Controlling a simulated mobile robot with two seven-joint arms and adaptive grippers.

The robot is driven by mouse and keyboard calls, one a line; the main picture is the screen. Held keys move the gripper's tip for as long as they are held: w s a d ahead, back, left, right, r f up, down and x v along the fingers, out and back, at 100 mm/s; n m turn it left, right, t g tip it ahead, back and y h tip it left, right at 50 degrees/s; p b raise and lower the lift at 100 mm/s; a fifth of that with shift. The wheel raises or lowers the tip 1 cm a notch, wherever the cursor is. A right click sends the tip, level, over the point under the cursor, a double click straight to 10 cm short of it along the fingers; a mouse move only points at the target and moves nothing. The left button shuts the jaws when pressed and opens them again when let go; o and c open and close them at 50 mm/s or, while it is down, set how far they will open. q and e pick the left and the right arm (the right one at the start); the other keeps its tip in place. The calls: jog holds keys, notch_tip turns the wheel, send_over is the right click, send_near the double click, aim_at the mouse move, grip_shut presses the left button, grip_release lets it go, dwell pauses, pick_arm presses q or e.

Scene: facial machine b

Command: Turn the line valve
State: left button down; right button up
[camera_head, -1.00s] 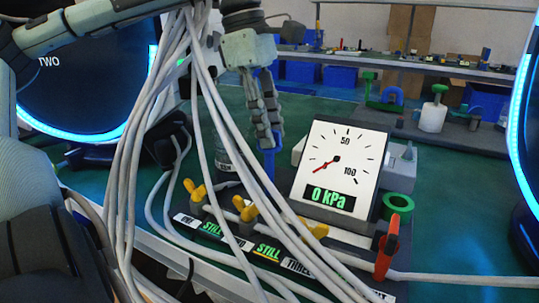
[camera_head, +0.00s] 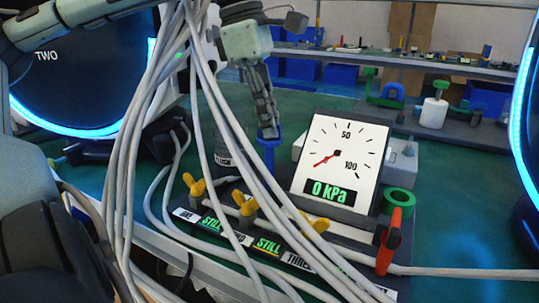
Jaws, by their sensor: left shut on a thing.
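My left gripper (camera_head: 268,133) points down behind the control board, left of the gauge. Its fingers are shut on the top of a blue upright piece (camera_head: 268,153), which looks like a handle; cables partly cover its lower end. The gauge (camera_head: 341,160) reads 0 kPa, with its red needle at the low end. Yellow wing valves (camera_head: 195,187) stand in a row along the labelled board, and "STILL" shows on two green displays. A red-orange lever (camera_head: 389,242) stands upright at the board's right end, on a white line. My right gripper is not seen.
Pale cables hang across the view and hide parts of the board. A white cylinder (camera_head: 433,112) stands on a farther base. Glowing screens (camera_head: 80,75) flank the bench.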

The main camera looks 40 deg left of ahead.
pick_arm(q)
jog(key=shift+r, duration=0.1)
jog(key=shift+n+t+b, duration=0.3)
jog(key=shift+n+b, duration=0.45)
jog(key=shift+n, duration=0.25)
jog(key=shift+n+y+b, duration=0.3)
jog(key=shift+n+b, duration=0.2)
jog(key=shift+n, duration=0.6)
jog(key=shift+r+n+t, duration=0.1)
jog(key=shift+n+t, duration=0.2)
jog(key=shift+n, duration=0.2)
